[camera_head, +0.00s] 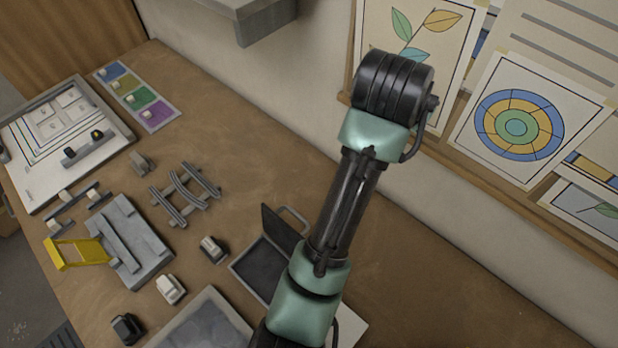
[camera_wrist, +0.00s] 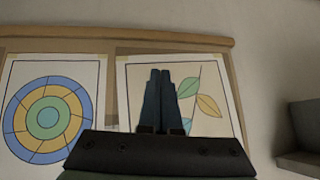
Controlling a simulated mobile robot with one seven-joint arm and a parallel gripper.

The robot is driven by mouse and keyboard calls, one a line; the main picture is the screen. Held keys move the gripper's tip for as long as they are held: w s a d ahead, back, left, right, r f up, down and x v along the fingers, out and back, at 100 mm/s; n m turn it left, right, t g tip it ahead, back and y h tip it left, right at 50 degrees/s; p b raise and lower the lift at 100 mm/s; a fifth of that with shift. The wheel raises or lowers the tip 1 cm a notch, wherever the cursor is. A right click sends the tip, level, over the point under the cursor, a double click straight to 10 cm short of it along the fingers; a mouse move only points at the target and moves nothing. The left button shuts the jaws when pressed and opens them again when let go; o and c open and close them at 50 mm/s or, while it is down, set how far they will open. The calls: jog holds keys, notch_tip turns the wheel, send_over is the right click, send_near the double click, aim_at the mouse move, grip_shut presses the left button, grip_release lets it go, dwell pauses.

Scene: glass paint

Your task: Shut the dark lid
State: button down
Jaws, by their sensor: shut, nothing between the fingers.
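The dark lid (camera_head: 281,229) stands raised and tilted on the far side of a shallow dark-bottomed box (camera_head: 260,270) on the bench. A light grey loop-shaped handle (camera_head: 295,216) shows behind it. My arm crosses in front of the right part of the box and lid, hiding their right side. My gripper (camera_wrist: 160,75) shows in the wrist view with its fingers together and empty, facing the wall posters. I cannot make out its fingers in the head view. Neither the lid nor the box is in the wrist view.
A grey tray (camera_head: 208,325), small blocks (camera_head: 171,288), a grey rack (camera_head: 185,197) and a yellow-handled tool (camera_head: 75,253) lie left of the box. A grey shelf (camera_head: 240,18) juts from the wall. Posters (camera_head: 520,125) line the wall. The bench behind the lid is clear.

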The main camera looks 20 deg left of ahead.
aim_at(292, 230)
jog(key=s+a+f+g+p, duration=0.1)
jog(key=s+a+f+g, duration=0.3)
jog(key=f, duration=0.5)
jog(key=s+a+f+m+g, duration=0.1)
jog(key=s+a+f+g, duration=0.3)
jog(key=s+a+f, duration=0.4)
notch_tip(292, 230, down, 2)
jog(key=shift+a+f+y+p, duration=0.2)
jog(key=shift+y+p, duration=0.15)
jog(key=shift+y, duration=0.05)
